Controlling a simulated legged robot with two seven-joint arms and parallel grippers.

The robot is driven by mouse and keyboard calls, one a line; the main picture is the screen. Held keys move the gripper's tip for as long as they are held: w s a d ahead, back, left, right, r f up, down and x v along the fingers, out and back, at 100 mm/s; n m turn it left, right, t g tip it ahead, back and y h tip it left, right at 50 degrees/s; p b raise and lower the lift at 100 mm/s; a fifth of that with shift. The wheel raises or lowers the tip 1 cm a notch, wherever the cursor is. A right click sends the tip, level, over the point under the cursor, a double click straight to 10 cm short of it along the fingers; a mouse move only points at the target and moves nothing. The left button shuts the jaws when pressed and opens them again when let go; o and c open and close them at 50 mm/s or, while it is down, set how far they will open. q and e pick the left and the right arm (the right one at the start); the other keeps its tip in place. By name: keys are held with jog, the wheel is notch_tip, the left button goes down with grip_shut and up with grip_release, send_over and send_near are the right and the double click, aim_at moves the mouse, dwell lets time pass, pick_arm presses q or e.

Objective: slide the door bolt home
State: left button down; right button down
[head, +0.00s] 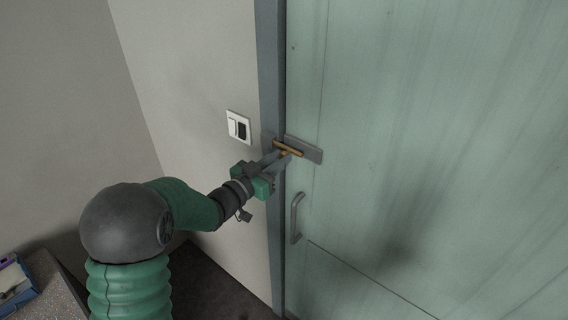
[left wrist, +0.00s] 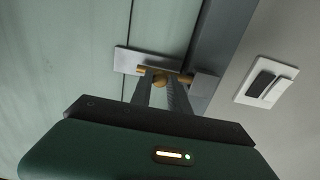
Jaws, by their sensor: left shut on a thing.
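The brass door bolt (head: 291,148) lies along a grey plate (head: 313,155) on the green door. Its left end reaches across to the small grey keeper (head: 267,139) on the door frame; I cannot tell whether it is inside. My left gripper (head: 284,156) is shut on the bolt's knob. In the left wrist view, the fingers (left wrist: 159,84) pinch the round brass knob (left wrist: 158,80), between the plate (left wrist: 126,58) and the keeper (left wrist: 204,85). The fingers hide part of the bolt. My right gripper is in neither view.
A grey pull handle (head: 296,218) is on the door below the bolt. A switch plate (head: 238,127) is on the wall left of the frame (head: 272,220). A bench (head: 55,290) with a blue box (head: 16,285) is at lower left.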

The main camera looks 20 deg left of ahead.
pick_arm(q)
jog(key=shift+a+r, duration=0.1)
jog(key=shift+r, duration=0.3)
jog(key=c, duration=1.5)
grip_release()
jog(key=shift+o, duration=1.1)
jog(key=shift+f, duration=0.2)
jog(key=b+v, duration=0.4)
jog(key=v, duration=1.2)
jog(key=shift+s, duration=0.35)
jog(key=shift+f+b, duration=0.15)
jog(key=shift+b, duration=0.15)
